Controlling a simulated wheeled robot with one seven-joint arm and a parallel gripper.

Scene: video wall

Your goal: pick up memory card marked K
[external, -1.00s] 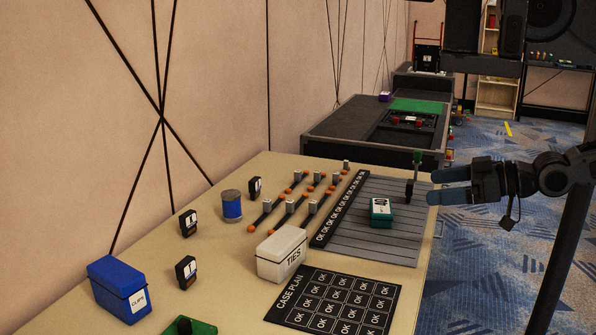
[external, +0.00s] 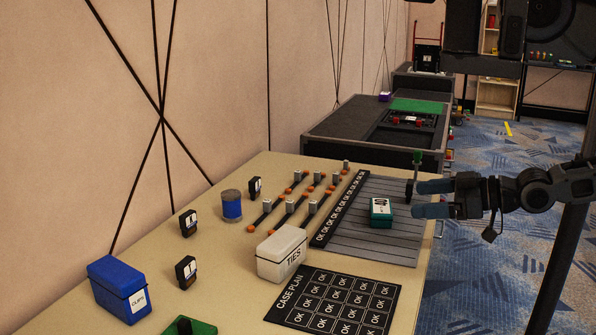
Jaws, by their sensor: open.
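My gripper (external: 425,199) reaches in from the right, with its two blue-grey fingers apart and nothing between them. It is over the right edge of the grey ribbed mat (external: 390,240), to the right of a teal case (external: 381,212) with a white label. Three small black items with white labels, possibly memory cards, stand on the table's left half: one (external: 255,188) at the back, one (external: 188,223) in the middle and one (external: 186,272) nearer. Their letters are too small to read, so I cannot tell which is marked K.
An upright dark tool with a green top (external: 416,160) stands close beside my gripper. A white TIES box (external: 283,253), a blue CLIPS box (external: 119,290), a blue can (external: 231,206) and orange-ended black racks stand on the table (external: 225,290). A CASE PLAN sheet (external: 291,312) lies in front.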

